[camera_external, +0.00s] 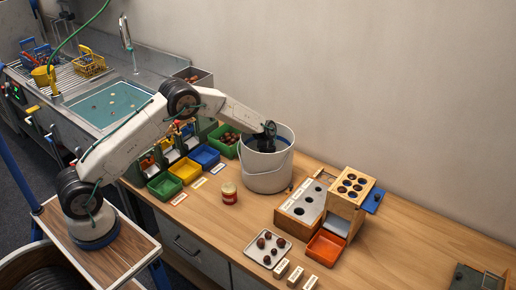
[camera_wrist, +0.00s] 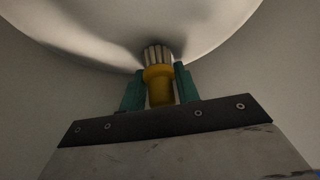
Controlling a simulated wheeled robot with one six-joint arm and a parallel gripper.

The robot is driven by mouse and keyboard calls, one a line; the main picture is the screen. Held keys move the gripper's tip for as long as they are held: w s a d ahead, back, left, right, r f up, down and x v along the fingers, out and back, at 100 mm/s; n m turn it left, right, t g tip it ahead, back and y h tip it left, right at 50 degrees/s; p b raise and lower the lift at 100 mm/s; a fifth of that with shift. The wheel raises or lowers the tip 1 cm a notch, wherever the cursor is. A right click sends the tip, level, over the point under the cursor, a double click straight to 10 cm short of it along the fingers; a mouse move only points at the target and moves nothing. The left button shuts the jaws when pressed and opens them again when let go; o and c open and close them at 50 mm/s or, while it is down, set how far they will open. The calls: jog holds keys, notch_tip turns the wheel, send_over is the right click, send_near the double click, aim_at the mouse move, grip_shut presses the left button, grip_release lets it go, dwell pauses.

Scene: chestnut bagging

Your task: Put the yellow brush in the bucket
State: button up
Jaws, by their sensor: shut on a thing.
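The white bucket (camera_external: 266,172) stands on the wooden table against the wall side. My gripper reaches down into the bucket's opening, and its fingertips are hidden behind the bucket's wall in the external view. In the wrist view my gripper (camera_wrist: 160,88) has its two green fingers shut on the yellow brush (camera_wrist: 159,76). The brush's pale bristles point away from the gripper, toward the bucket's curved light inside (camera_wrist: 225,35). I cannot tell whether the bristles touch the bucket.
Green, yellow and blue bins (camera_external: 205,154) stand left of the bucket. A jar with a red label (camera_external: 229,193) stands in front of it. A wooden sorting box (camera_external: 350,190) and a tray of chestnuts (camera_external: 255,257) are to the right. The table's far right is mostly clear.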

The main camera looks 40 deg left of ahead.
jog(key=shift+f, duration=0.15)
jog(key=o, duration=1)
jog(key=shift+o, duration=0.2)
jog(key=shift+w+a+r, duration=0.15)
jog(key=shift+r, duration=0.3)
jog(key=r, duration=0.6)
jog(key=a+r, duration=0.1)
jog(key=r, duration=0.2)
jog(key=shift+w, duration=0.25)
